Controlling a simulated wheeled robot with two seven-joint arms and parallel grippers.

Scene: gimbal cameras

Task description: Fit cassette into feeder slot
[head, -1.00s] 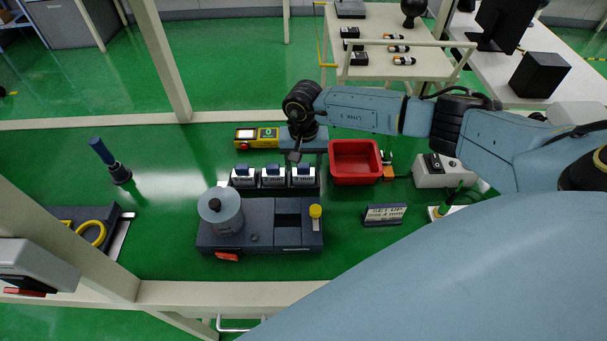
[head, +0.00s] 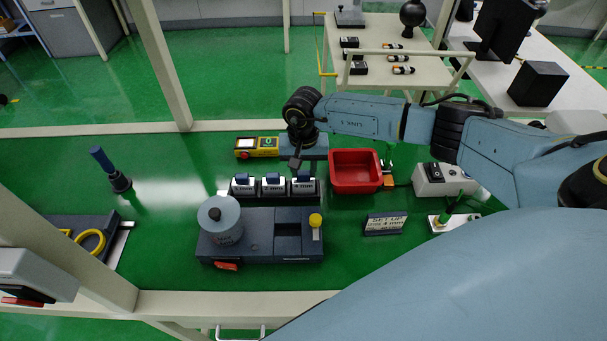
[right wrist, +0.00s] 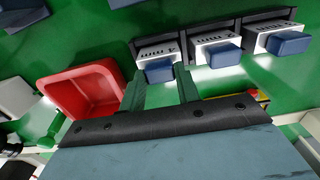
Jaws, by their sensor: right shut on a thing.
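Three white cassettes with blue grips stand in a dark rack: left (head: 243,186), middle (head: 272,186) and right (head: 304,186). My right gripper (head: 295,163) is at the back of the right cassette. In the right wrist view this cassette (right wrist: 158,52) is the leftmost, and my right gripper (right wrist: 164,84) is shut on its blue grip (right wrist: 159,71). The cassette appears still in line with the others. The dark feeder (head: 257,245) stands in front of the rack, with a recessed slot (head: 287,226) right of its grey cylinder. My left gripper is out of view.
A red bin (head: 355,171) stands right of the rack, and a yellow device (head: 257,146) behind it. A yellow knob (head: 315,220) rises at the feeder's right end. A small sign (head: 385,223) stands farther right. Green surface between feeder and left post is mostly clear.

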